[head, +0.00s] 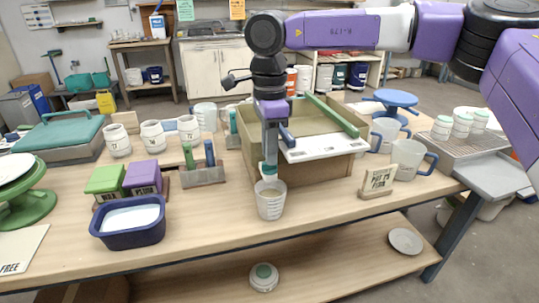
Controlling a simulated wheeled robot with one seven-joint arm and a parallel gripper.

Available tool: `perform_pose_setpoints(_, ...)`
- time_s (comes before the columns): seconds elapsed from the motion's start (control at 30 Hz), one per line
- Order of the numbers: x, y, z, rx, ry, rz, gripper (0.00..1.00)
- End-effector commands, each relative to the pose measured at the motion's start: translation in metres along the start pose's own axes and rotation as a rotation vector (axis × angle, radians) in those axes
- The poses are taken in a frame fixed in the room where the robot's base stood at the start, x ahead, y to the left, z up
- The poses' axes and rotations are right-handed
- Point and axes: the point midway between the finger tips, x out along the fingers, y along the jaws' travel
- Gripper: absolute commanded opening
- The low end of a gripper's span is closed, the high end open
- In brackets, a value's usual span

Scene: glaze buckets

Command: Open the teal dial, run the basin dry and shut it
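A small teal part (268,169), possibly the dial, shows at the lower end of my gripper (270,160), in front of the tan box-like basin (325,169). My gripper points straight down there. I cannot tell whether its fingers are open or closed on the teal part, or how far the part is turned. A whitish measuring cup (271,206) stands upright on the table just below. Its contents look pale, but any stream into it is not clear. My arm hides part of the basin, and its inside liquid level cannot be seen.
A navy tub (127,222) of white liquid and green and purple boxes (105,180) stand left. A small wooden sign (377,181) and a jug (408,158) stand right. A white board and green bar (334,116) lie across the basin. The front table edge is mostly clear.

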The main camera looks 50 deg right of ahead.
Motion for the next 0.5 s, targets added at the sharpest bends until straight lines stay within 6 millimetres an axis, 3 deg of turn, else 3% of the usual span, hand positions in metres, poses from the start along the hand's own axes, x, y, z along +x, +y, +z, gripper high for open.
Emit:
perform_pose_setpoints(0.3, -0.052, -0.001, 0.000, 0.001, 0.000, -0.004, 0.20)
perform_pose_setpoints(0.5, -0.060, 0.000, 0.000, 0.000, -0.001, -0.002, 0.20)
